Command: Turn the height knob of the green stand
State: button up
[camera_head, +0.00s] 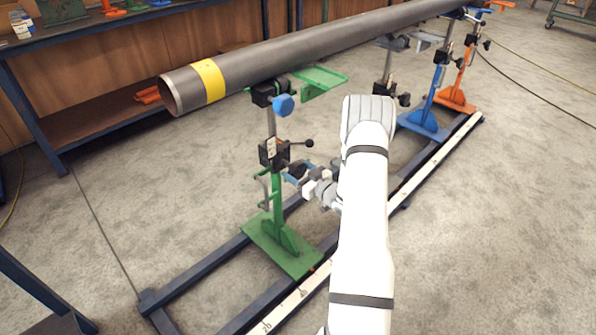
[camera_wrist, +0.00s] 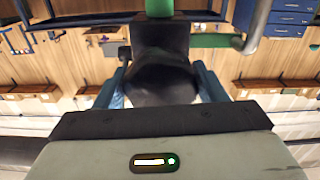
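The green stand (camera_head: 277,200) is upright under the near end of the pipe, with its base plate on the floor rails. A black clamp block (camera_head: 268,152) sits halfway up its post, with a ball-ended lever (camera_head: 308,143) to the right. My gripper (camera_head: 292,173) is at the right side of this block, partly behind my arm. In the wrist view my gripper's blue fingers (camera_wrist: 160,78) stand on either side of a dark rounded knob (camera_wrist: 160,85). The knob fills the space between them. I cannot tell whether they press on it. The green post (camera_wrist: 159,8) shows above.
The grey pipe (camera_head: 330,42) with a yellow band (camera_head: 209,80) lies across the stands. A blue knob (camera_head: 283,105) is at the green stand's top. A blue stand (camera_head: 424,118) and an orange stand (camera_head: 457,95) are farther back.

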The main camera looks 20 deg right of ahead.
jog(key=c, duration=0.5)
jog(key=shift+b, duration=0.35)
